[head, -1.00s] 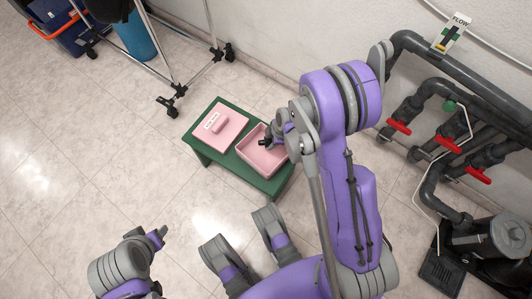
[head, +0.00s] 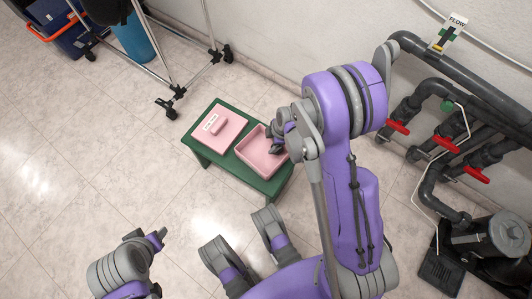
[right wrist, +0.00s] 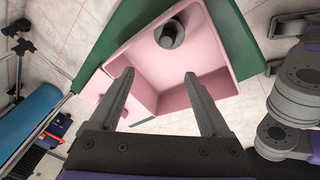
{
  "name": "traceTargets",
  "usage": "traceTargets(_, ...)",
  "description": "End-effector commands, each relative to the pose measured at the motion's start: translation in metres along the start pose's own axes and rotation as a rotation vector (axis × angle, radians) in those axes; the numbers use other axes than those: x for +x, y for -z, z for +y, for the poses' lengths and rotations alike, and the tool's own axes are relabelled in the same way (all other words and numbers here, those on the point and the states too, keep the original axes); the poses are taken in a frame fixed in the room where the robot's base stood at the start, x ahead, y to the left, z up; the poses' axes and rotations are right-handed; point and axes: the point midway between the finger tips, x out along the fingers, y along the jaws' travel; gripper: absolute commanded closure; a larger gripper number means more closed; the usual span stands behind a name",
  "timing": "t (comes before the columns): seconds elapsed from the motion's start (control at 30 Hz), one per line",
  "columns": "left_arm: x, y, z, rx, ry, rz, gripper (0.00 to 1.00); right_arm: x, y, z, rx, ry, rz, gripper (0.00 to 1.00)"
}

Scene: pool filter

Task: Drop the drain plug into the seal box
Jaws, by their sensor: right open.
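The seal box is an open pink box (head: 251,157) on a green bench. In the right wrist view the box (right wrist: 205,86) lies beyond my fingers. The dark grey round drain plug (right wrist: 171,34) shows inside it, near one wall and apart from the fingers. My right gripper (right wrist: 159,76) is open, with nothing between its fingers. In the head view the right gripper (head: 277,147) is over the box's right part, and I cannot pick out the plug there.
A pink lid with a knob and a white label (head: 220,131) lies left of the box on the green bench (head: 203,155). Grey pipes with red valve handles (head: 444,145) and a pump (head: 490,243) stand at right. A wheeled metal stand (head: 185,85) is behind. The left floor is clear.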

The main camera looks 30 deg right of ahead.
Motion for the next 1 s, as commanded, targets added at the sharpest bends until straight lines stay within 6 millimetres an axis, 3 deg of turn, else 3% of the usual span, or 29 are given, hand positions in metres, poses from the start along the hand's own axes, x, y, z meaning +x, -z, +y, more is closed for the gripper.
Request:
traceTargets(0.2,-0.019,0.004,0.000,0.000,0.000,0.005,0.50,-0.050,0.000,0.000,0.001,-0.001,-0.001,0.19)
traceTargets(0.4,-0.031,0.007,0.000,0.000,0.000,0.008,0.50,-0.081,0.000,0.000,0.000,-0.001,0.000,0.19)
traceTargets(0.6,-0.034,0.008,0.000,0.000,0.000,0.009,0.50,-0.090,0.000,0.000,0.000,-0.001,0.000,0.19)
traceTargets(1.0,-0.033,0.008,0.000,0.000,0.000,0.009,0.50,-0.089,0.000,0.000,0.000,0.000,0.000,0.19)
